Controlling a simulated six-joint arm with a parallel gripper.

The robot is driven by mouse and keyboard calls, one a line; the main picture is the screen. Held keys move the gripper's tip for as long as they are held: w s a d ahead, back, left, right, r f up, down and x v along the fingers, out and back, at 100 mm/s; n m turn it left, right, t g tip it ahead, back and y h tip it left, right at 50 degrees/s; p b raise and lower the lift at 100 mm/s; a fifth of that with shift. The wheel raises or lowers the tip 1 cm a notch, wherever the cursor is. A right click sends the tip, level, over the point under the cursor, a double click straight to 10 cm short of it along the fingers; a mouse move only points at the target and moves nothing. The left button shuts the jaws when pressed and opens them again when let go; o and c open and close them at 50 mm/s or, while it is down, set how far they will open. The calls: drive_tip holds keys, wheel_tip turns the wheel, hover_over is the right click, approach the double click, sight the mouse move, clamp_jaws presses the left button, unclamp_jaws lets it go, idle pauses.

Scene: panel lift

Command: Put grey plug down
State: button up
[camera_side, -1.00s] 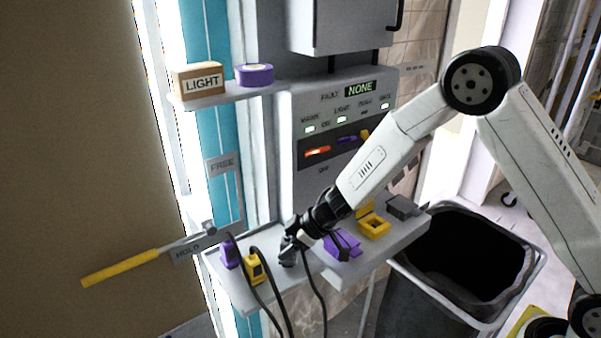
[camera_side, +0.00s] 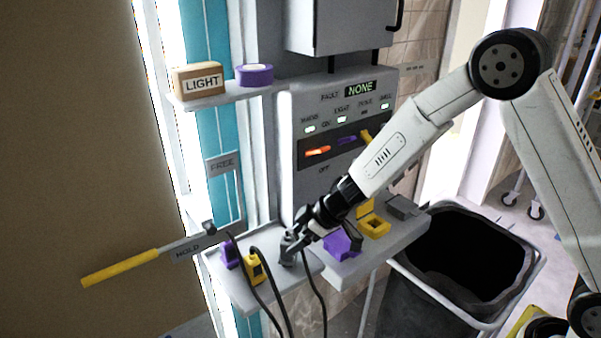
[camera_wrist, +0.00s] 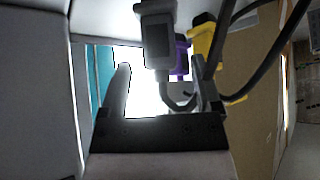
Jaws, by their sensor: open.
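The grey plug (camera_side: 289,247) stands on the shelf in the side view, with its black cable hanging over the front edge. It also shows in the wrist view (camera_wrist: 157,38), beyond my fingers. My gripper (camera_side: 297,243) is open and just right of the plug in the side view. In the wrist view the two fingers of my gripper (camera_wrist: 162,85) are spread apart, with nothing clamped between them. Whether a fingertip still touches the plug I cannot tell.
A yellow plug (camera_side: 254,268) and a purple plug (camera_side: 230,254) stand left of the grey plug. Purple (camera_side: 342,243), yellow (camera_side: 373,224) and grey (camera_side: 402,207) sockets sit to the right. A black bin (camera_side: 462,262) stands at the right. Cables hang in front.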

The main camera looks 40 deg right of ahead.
drive_tip(key=v, duration=0.8)
drive_tip(key=shift+r, duration=0.15)
drive_tip(key=shift+s+d, duration=0.15)
idle(0.5)
drive_tip(key=s+d+m+t+h, duration=0.1)
drive_tip(key=s+d+m+h, duration=0.5)
drive_tip(key=d, duration=0.2)
drive_tip(key=s+f+m+g, duration=0.1)
drive_tip(key=s+m+g, duration=0.2)
drive_tip(key=s, duration=0.8)
drive_tip(key=shift+a+f+g, duration=0.25)
drive_tip(key=shift+f+g, duration=0.15)
drive_tip(key=shift+g, duration=0.1)
